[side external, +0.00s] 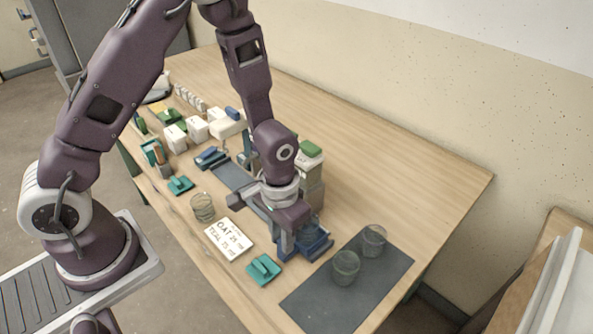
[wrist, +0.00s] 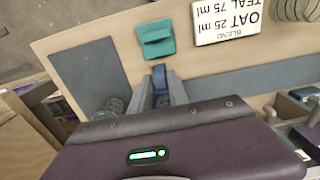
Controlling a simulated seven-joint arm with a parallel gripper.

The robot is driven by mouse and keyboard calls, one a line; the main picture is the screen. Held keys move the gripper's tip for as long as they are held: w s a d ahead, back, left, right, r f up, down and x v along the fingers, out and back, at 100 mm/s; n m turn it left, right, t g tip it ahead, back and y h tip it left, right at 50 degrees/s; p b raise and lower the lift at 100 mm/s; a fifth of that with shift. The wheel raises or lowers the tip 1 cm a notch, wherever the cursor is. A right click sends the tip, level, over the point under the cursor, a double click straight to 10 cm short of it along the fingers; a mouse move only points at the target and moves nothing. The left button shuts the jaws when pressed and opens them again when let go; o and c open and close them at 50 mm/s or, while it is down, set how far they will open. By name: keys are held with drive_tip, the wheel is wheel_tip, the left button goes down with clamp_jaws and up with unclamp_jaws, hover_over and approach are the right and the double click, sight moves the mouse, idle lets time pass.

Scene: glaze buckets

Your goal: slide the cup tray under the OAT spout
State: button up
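The blue cup tray (side external: 318,246) is at the near end of the dark rail (side external: 232,175), with what looks like a clear cup (side external: 309,229) in it. My gripper (side external: 288,246) points down at the tray's side. In the wrist view my gripper (wrist: 161,88) has a grey finger on each side of a narrow blue part of the tray (wrist: 160,76) and looks closed on it; the contact is small. A dispenser with a green top (side external: 311,150) stands behind my wrist, and a white one with a blue top (side external: 229,122) stands farther along the rail. I cannot read which is OAT.
A white card (side external: 229,239) reads OAT 25 ml, TEAL 75 ml. A teal block (side external: 264,269) and a ribbed clear cup (side external: 203,207) are near the front edge. Two clear cups (side external: 346,266) (side external: 374,240) stand on a dark mat (side external: 318,304). The table's back right is clear.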

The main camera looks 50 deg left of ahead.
clamp_jaws()
drive_tip(key=shift+a, duration=3.9)
drive_tip(key=shift+o, duration=2.1)
unclamp_jaws()
wheel_tip(320, 180, up, 7)
